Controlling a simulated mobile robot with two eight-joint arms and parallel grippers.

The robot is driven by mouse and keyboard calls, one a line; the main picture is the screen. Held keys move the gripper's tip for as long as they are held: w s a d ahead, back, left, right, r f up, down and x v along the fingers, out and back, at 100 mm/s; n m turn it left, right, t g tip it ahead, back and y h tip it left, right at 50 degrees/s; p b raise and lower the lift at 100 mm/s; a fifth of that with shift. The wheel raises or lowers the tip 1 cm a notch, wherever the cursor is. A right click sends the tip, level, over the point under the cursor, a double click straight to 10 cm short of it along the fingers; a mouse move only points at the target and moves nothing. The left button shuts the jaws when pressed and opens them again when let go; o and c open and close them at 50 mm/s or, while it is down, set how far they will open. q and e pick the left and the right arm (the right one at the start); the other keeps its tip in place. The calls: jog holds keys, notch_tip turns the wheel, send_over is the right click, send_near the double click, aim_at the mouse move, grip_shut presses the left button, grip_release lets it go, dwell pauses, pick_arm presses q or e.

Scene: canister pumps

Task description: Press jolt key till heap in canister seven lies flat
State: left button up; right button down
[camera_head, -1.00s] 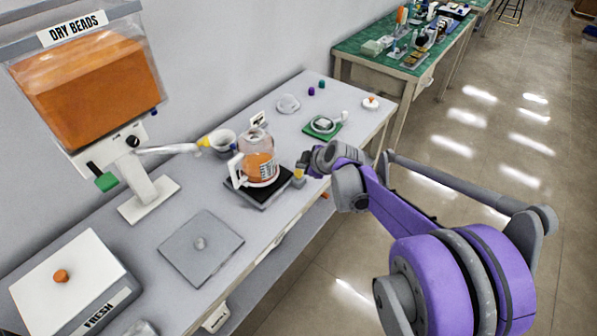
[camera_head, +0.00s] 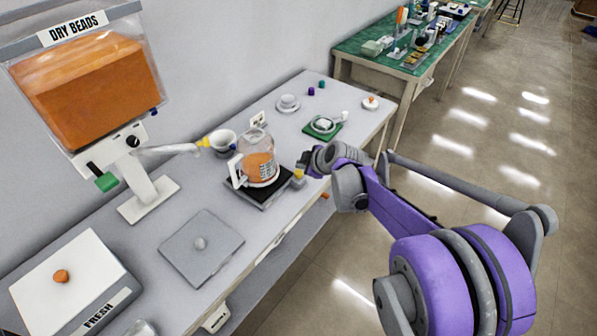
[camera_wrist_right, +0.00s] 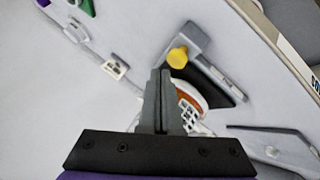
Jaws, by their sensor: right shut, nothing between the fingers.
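The clear canister (camera_head: 258,142) with a white handle stands upright on a black pad (camera_head: 262,199). An orange heap (camera_head: 256,165) fills its lower part, behind a printed label; I cannot tell how level its top is. A yellow key (camera_head: 298,176) sits at the pad's right end and also shows in the right wrist view (camera_wrist_right: 177,58). My right gripper (camera_head: 303,163) is shut and empty, just above and beside the key, apparently clear of it. Its closed fingers (camera_wrist_right: 160,76) hide part of the canister in the wrist view. My left gripper is not in view.
A dry-beads hopper (camera_head: 88,88) with a spout arm stands at the left. A funnel cup (camera_head: 222,140) is left of the canister. A grey plate (camera_head: 201,246) lies in front. A green pad (camera_head: 322,135) and small items stand behind on the bench.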

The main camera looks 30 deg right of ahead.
aim_at(301, 174)
jog(key=shift+f, duration=0.1)
dwell(0.3)
jog(key=shift+f, duration=0.35)
jog(key=shift+f+b, duration=0.6)
jog(key=shift+f, duration=0.1)
dwell(0.7)
dwell(0.3)
jog(key=shift+r+p, duration=0.95)
jog(key=shift+r, duration=0.2)
jog(key=shift+r, duration=0.1)
notch_tip(301, 174, up, 5)
jog(key=p, duration=0.4)
